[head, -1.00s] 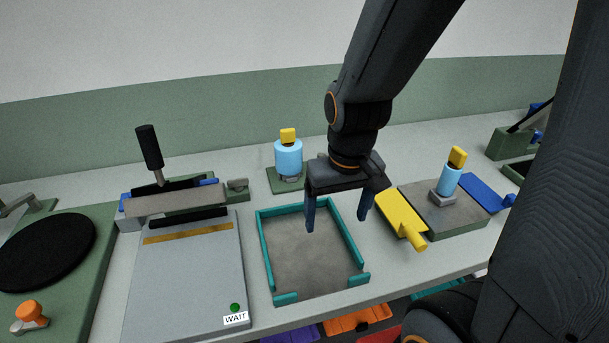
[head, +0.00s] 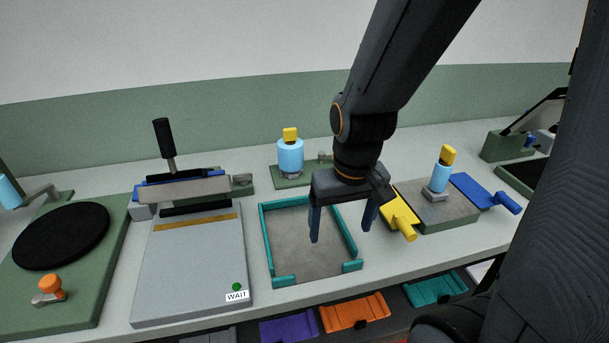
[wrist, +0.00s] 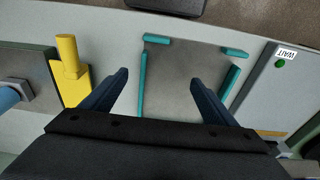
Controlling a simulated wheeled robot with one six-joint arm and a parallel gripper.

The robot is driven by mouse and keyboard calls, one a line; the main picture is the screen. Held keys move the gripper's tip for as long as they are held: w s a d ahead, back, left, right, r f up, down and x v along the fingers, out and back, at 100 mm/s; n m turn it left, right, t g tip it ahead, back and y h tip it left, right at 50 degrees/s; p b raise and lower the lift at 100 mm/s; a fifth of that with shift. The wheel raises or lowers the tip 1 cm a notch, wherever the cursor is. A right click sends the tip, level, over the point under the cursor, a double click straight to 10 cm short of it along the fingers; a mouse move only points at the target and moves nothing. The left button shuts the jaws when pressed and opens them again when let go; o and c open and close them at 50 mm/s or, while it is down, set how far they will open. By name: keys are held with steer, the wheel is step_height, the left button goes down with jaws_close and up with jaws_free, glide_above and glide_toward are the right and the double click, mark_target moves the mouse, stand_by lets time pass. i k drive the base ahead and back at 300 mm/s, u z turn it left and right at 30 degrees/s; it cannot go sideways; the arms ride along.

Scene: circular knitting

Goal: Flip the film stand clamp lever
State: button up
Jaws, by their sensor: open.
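No part is labelled as the film stand clamp lever, and I cannot tell which one it is. In the head view, a light blue roll with a yellow top (head: 290,153) stands on a green base behind the teal-edged tray (head: 267,240). A second light blue roll (head: 441,178) stands on a grey block at the right, between a yellow handled paddle (head: 399,217) and a blue handled paddle (head: 480,190). My gripper (head: 341,232) is open and empty above the tray, left of the yellow paddle. The wrist view shows its fingers (wrist: 158,78) spread over the tray, with the yellow paddle (wrist: 73,75) beside them.
A grey press (head: 195,265) with an upright black handle and a WAIT label stands left of the tray. A green board with a black disc (head: 62,236) and an orange knob is at far left. Coloured bins, including an orange one (head: 355,312), sit below the table's front edge.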

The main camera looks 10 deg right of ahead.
mark_target(322, 155)
steer(key=z, duration=0.2)
steer(key=k, duration=0.55)
steer(key=z, duration=0.6)
steer(key=k, duration=0.7)
steer(key=u, duration=0.65)
steer(key=i, duration=1.65)
steer(key=z, duration=0.45)
